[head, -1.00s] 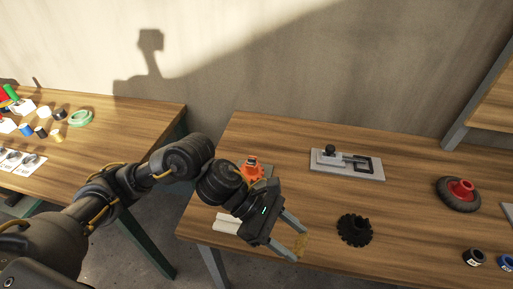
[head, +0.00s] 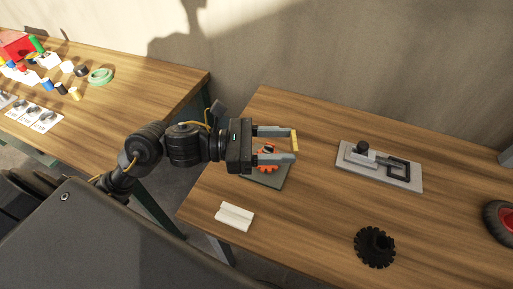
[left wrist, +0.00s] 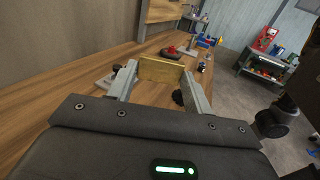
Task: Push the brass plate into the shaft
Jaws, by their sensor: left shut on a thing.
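My left gripper (head: 294,144) is shut on the brass plate (head: 295,140), a thin yellow piece held across its fingertips. In the left wrist view the brass plate (left wrist: 161,70) spans the gap between the two fingers. The gripper is over the back left part of the table, beside and partly over an orange toothed part (head: 267,163) on a dark green base (head: 268,182). The fingers hide some of the orange part. I cannot make out a shaft opening. My right gripper is not in view.
A grey plate with a black knob and slotted frame (head: 380,167) lies to the right. A black gear (head: 375,247) is near the front edge, a white block (head: 234,216) at front left. A red-hubbed wheel (head: 500,222) is at far right. The table's middle is clear.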

